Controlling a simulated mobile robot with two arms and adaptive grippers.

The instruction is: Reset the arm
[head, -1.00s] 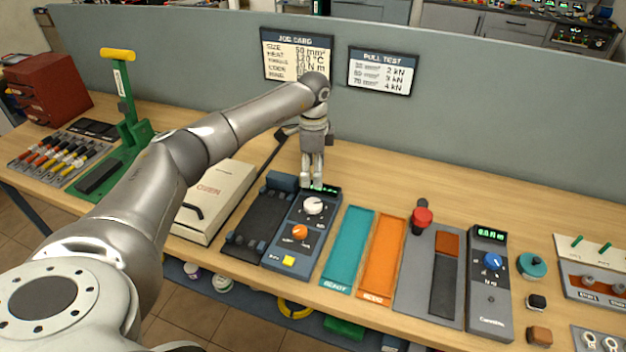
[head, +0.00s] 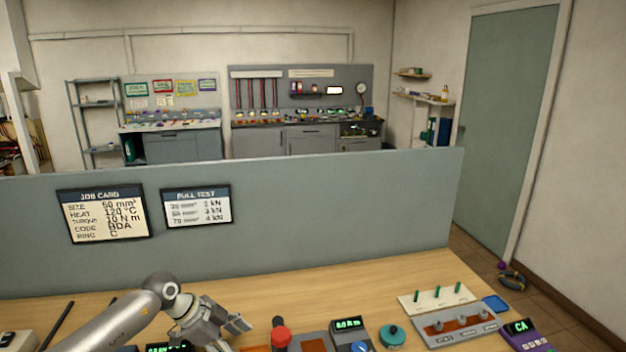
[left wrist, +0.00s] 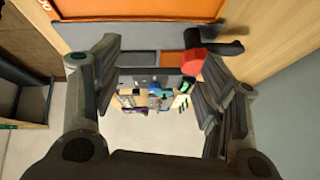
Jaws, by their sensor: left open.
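My left arm reaches in from the lower left of the head view. My left gripper (head: 240,324) is above the bench, pointing right, left of the red knob (head: 281,338). In the left wrist view its open fingers (left wrist: 160,85) frame a gap with nothing held. Through that gap the grey device with the red knob (left wrist: 195,62) and an orange block shows, with the orange tray (left wrist: 140,10) at the top. My right gripper is in neither view.
The grey partition (head: 300,215) stands behind the bench with a job card (head: 102,214) and a pull test card (head: 197,207). A torque device (head: 350,328), a teal disc (head: 391,335), a peg board (head: 437,295) and a purple device (head: 528,336) stand at the right. Bare wood lies along the partition.

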